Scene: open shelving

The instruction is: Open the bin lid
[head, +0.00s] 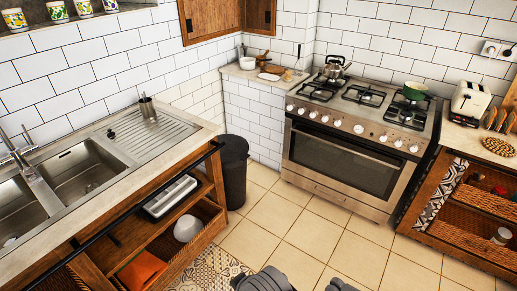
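A dark grey-black bin (234,178) stands on the floor in the corner, between the end of the sink counter and the white tiled ledge. Its dark lid (234,146) sits on top and looks shut. The bin's left side is partly hidden behind the counter. Grey rounded parts of my own body show at the bottom edge of the head view, well in front of the bin. Neither gripper's fingers can be seen.
The sink counter (187,148) has a dark rail along its front edge and open shelves (130,230) beneath. A steel oven (345,160) stands right of the bin. The tiled floor (313,235) between is clear, with a patterned mat (208,268) near the shelves.

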